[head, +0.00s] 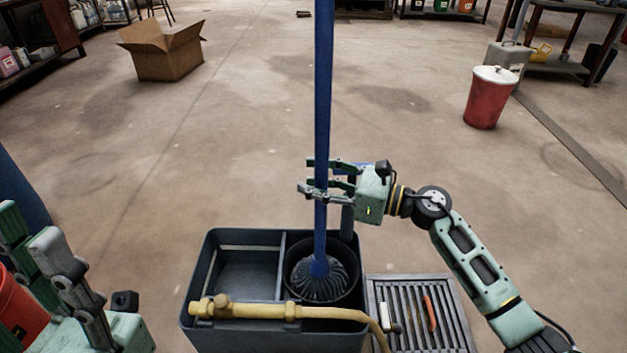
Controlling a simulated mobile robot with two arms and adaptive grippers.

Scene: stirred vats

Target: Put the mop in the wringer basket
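The mop has a long blue handle (321,110), near upright, and a dark grey stringy head (320,285). Its head shows within the round rim of the black wringer basket (353,262); how deep it sits I cannot tell. The basket is in the right part of a dark grey vat (205,275). My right gripper (316,176) has its fingers on either side of the handle, above the vat, and looks shut on it. My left gripper (28,233) is at the lower left, empty, with its fingers apart.
A tan pipe with a tap (265,311) crosses the vat's near side. A slatted grey rack (405,320) beside it holds an orange-red tool (429,312). A red bucket (18,315) is by my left gripper. A cardboard box (168,58) and red bin (484,102) stand farther off on open floor.

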